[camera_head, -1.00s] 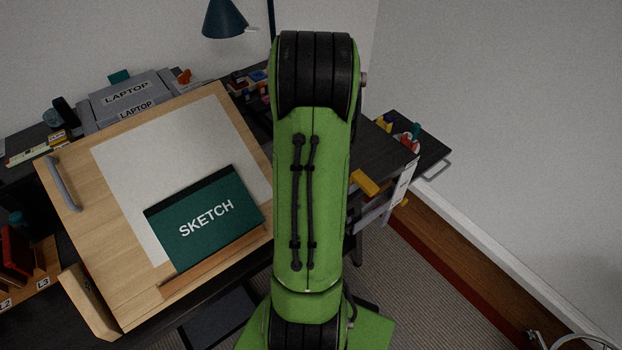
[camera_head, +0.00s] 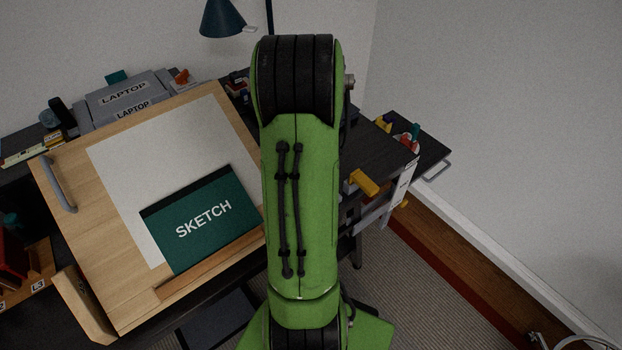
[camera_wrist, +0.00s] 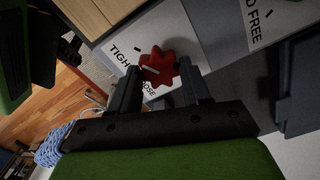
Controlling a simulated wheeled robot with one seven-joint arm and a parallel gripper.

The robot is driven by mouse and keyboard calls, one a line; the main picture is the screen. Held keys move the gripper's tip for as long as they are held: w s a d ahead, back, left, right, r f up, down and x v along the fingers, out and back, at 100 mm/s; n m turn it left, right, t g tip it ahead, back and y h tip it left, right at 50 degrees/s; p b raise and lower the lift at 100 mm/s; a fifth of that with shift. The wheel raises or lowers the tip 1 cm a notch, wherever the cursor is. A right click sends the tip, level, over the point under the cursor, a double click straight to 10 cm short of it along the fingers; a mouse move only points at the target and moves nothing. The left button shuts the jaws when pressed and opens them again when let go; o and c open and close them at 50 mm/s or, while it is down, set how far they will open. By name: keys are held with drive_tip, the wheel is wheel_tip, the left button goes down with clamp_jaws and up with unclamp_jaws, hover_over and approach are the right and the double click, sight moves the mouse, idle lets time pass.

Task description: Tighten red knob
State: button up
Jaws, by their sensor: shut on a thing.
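The red knob (camera_wrist: 158,68) is a lobed star shape in the wrist view, in front of a white plate (camera_wrist: 192,22) with partly covered lettering that begins "TIGH". A pale line marks the knob's face. My gripper (camera_wrist: 160,84) has one dark finger on each side of the knob and is shut on it. The fingers hide part of the plate's lettering. In the head view my green arm covers the middle of the picture, and neither the knob nor my gripper can be made out there.
A tilted wooden drawing board (camera_head: 100,255) holds a green SKETCH pad (camera_head: 203,220). A second white plate (camera_wrist: 263,20) reading "FREE" is right of the knob in the wrist view. A yellow part (camera_head: 363,183) sticks out at the desk's right end.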

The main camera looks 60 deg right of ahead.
idle(0.5)
drive_tip(key=o, duration=1.1)
drive_tip(key=shift+c, duration=0.2)
wheel_tip(320, 180, up, 16)
drive_tip(key=p, duration=0.2)
drive_tip(key=shift+p, duration=0.3)
drive_tip(key=shift+f, duration=0.15)
